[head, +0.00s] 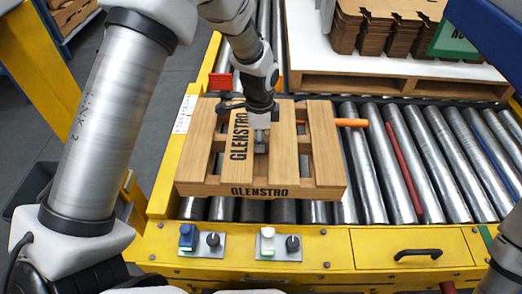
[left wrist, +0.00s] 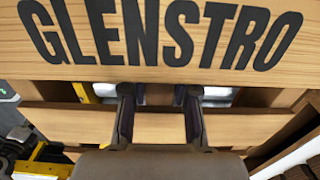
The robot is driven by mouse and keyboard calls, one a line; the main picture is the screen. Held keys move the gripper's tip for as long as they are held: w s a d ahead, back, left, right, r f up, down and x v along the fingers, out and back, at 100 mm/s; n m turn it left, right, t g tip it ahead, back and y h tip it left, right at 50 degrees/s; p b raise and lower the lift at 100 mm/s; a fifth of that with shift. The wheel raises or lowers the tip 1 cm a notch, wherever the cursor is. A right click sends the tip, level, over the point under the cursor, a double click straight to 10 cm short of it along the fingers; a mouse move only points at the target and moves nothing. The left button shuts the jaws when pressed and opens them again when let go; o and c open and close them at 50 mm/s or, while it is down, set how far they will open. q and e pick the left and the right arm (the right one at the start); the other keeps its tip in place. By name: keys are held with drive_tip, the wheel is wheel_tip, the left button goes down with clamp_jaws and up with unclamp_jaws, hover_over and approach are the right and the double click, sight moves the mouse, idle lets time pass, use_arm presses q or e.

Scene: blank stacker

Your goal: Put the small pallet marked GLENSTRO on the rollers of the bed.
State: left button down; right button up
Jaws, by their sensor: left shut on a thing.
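The small wooden pallet marked GLENSTRO (head: 318,150) is over the near left part of the bed's rollers (head: 372,180), roughly level. Its name shows on a top slat and on the front edge. My left gripper (head: 260,142) reaches down from above onto the middle of the pallet and is shut on it. In the left wrist view the pallet's lettered board (left wrist: 160,70) runs across the top, with the two dark fingers of the left gripper (left wrist: 159,115) at the wood below it. Whether the pallet touches the rollers is hidden. My right gripper is out of view.
An orange rod (head: 350,122) sticks out at the pallet's right. The yellow front rail (head: 340,250) carries switches and a black handle (head: 418,254). A larger pallet (head: 400,85) with a white sheet and stacked brown pieces (head: 395,35) stands behind.

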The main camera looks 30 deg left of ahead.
use_arm(q)
wheel_tip(320, 180, down, 9)
drive_tip(key=b, duration=0.5)
drive_tip(key=shift+f, duration=0.2)
drive_tip(key=shift+r, duration=0.15)
drive_tip(key=c, duration=0.9)
unclamp_jaws()
wheel_tip(320, 180, up, 12)
drive_tip(key=p, duration=0.7)
